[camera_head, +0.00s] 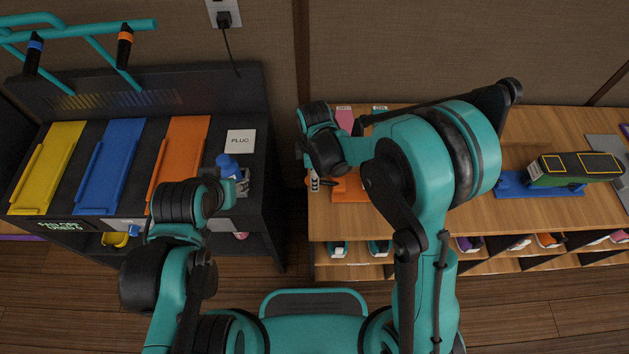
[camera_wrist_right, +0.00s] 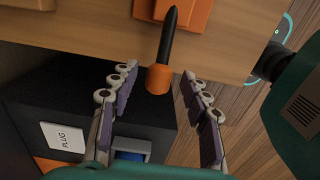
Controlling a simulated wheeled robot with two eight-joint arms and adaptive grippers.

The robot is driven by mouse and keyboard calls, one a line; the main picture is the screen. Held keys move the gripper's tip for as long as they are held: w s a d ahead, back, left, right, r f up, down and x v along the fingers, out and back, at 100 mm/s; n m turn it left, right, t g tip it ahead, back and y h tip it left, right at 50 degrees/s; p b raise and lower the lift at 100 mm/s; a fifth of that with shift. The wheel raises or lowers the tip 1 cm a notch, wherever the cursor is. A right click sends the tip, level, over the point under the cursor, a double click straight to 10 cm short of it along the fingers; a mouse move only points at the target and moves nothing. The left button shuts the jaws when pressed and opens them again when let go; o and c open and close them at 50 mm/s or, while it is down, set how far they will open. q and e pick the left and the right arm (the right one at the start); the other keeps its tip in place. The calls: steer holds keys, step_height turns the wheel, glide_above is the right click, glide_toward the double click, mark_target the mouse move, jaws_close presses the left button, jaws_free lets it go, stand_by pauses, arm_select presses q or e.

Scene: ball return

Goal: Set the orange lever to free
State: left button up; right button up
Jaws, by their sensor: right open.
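The orange lever shows in the right wrist view as a black rod with an orange knob (camera_wrist_right: 159,80). It rises from an orange base (camera_wrist_right: 186,12) by the edge of the wooden counter. In the head view the orange base (camera_head: 351,189) is partly hidden by my right arm. My right gripper (camera_wrist_right: 160,71) is open, with one finger on each side of the knob and a visible gap on both sides. The knob is between the fingertips, not gripped. My left arm is over the black cabinet; its fingers are hidden or unclear.
A black cabinet (camera_head: 262,110) with yellow (camera_head: 45,168), blue (camera_head: 110,165) and orange (camera_head: 182,145) ramps stands left. A PLUG label (camera_head: 240,142) lies beside a grey-and-blue fitting (camera_head: 242,181). The wooden counter (camera_head: 530,125) carries a green-and-black object (camera_head: 575,168) on a blue base. Shoes fill shelves below.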

steer(key=shift+f+b, duration=0.3)
steer(key=shift+f, duration=1.1)
jaws_close()
steer(key=shift+r, duration=0.1)
